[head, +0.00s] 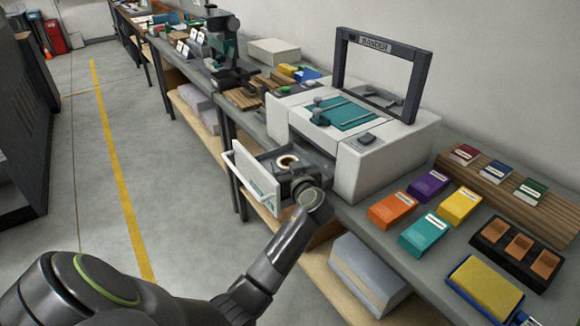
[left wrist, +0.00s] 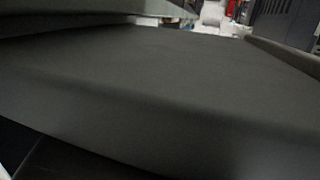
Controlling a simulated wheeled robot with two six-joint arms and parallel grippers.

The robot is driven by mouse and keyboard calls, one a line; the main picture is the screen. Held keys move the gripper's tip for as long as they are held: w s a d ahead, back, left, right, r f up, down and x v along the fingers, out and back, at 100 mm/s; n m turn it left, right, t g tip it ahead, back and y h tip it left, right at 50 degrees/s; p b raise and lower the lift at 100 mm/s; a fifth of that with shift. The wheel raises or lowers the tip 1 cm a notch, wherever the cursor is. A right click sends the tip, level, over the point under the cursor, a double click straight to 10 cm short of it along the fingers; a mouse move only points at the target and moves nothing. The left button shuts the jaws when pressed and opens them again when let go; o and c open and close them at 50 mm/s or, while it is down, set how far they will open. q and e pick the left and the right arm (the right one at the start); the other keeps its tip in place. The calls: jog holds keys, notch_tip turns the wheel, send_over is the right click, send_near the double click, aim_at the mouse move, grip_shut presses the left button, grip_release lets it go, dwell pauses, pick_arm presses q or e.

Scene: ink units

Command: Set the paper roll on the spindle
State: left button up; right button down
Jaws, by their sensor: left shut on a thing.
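The paper roll (head: 280,162) shows in the head view as a small pale ring with a darker centre, inside the open drawer (head: 262,160) of the white machine (head: 385,160). My left gripper (head: 296,174) reaches over the drawer's near side and is shut on the roll. My wrist hides much of the gripper and the roll's lower part. The spindle cannot be made out, so I cannot tell whether the roll is around it or above it. The left wrist view is mostly filled by a close dark surface and shows no roll. My right gripper is not in view.
The drawer's white front (head: 255,183) with its handle sticks out over the aisle. The machine's raised dark frame (head: 338,60) stands at the back. Coloured boxes (head: 392,209) and a dark tray (head: 490,232) lie on the bench to the right. The floor at left is clear.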

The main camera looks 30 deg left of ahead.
pick_arm(q)
jog(key=shift+s+a+f, duration=0.1)
jog(key=shift+s+a, duration=0.05)
jog(key=shift+a, duration=0.15)
jog(key=shift+r+p, duration=0.4)
jog(key=shift+w+a+r, duration=0.15)
jog(key=shift+w+a, duration=0.05)
jog(key=shift+a, duration=0.2)
jog(key=shift+w+d, duration=0.1)
jog(key=shift+d, duration=0.15)
jog(key=shift+s+d, duration=0.2)
jog(key=shift+d, duration=0.1)
dwell(0.4)
jog(key=shift+s+d+f+b, duration=0.1)
jog(key=shift+f+b, duration=0.65)
jog(key=shift+b, duration=0.1)
jog(key=shift+r, duration=0.1)
dwell(0.4)
